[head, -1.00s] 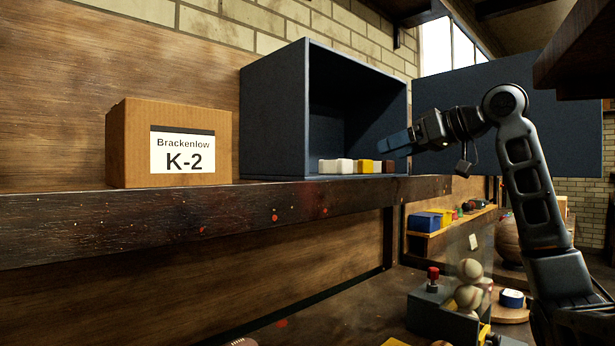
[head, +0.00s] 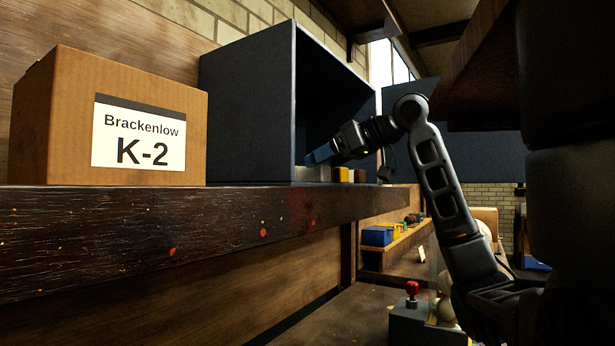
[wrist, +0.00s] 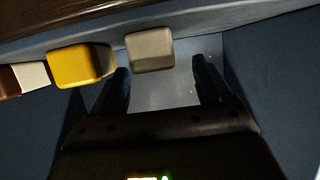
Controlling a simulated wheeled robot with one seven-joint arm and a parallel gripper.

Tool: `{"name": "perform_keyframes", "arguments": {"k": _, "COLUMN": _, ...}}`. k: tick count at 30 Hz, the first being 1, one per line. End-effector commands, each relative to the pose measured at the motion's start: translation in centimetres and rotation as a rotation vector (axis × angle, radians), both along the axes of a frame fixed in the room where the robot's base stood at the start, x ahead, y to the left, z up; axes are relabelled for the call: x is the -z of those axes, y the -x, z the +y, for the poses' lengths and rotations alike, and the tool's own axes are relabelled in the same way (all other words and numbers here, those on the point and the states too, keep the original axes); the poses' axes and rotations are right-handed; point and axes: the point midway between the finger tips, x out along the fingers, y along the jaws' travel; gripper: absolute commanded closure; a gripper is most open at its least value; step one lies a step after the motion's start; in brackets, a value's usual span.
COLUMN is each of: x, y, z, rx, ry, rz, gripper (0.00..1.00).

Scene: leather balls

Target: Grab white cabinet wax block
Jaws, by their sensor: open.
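The white wax block (wrist: 150,50) looks pale grey in the wrist view, ahead of the opening between my fingers and nearer the left one. In the head view a pale block (head: 318,174) sits low in the open dark blue cabinet (head: 247,112), partly hidden by the cabinet wall and my fingers. My gripper (wrist: 160,65) is open and empty, its two fingers spread towards the block. In the head view my gripper (head: 316,155) reaches into the cabinet just above the blocks. Whether a finger touches the block cannot be told.
A yellow block (wrist: 82,66) stands beside the pale one, then a white-and-brown piece (wrist: 30,77). A cardboard box labelled K-2 (head: 60,120) stands left on the dark shelf (head: 120,235). The cabinet door (head: 480,155) hangs open at right.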

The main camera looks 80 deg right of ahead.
Motion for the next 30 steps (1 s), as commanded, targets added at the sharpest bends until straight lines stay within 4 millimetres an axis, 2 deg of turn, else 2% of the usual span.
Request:
{"name": "perform_keyframes", "arguments": {"k": 12, "x": 1.9, "y": -4.3, "z": -1.7, "rx": 0.001, "ry": 0.000, "rz": 0.001, "gripper": 0.22}}
{"name": "perform_keyframes", "arguments": {"k": 21, "x": 2.1, "y": -4.7, "z": -1.8, "rx": 0.001, "ry": 0.000, "rz": 0.000, "gripper": 0.23}}
{"name": "perform_keyframes", "arguments": {"k": 30, "x": 2.1, "y": -4.6, "z": -1.8, "rx": 0.001, "ry": 0.000, "rz": 0.000, "gripper": 0.52}}
